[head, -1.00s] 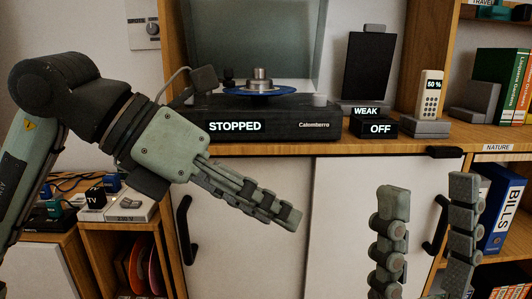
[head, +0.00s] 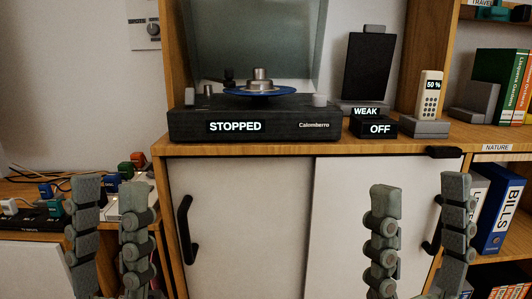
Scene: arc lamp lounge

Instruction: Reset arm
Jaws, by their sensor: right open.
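My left gripper (head: 110,190) is at the lower left of the head view, its two fingers pointing up with a gap between them and nothing held. It is in front of the low side unit with plugs and cables. My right gripper (head: 421,186) is at the lower right, fingers also pointing up, open wider and empty. It is in front of the cabinet's right sliding door. The palms of both grippers and most of both arms are out of view.
A turntable (head: 256,121) labelled STOPPED stands on the cabinet top (head: 340,147). Beside it are a small box (head: 372,127) marked OFF and a remote (head: 429,95) in a stand. Door handles (head: 186,230) jut out. A blue BILLS binder (head: 503,212) stands at right.

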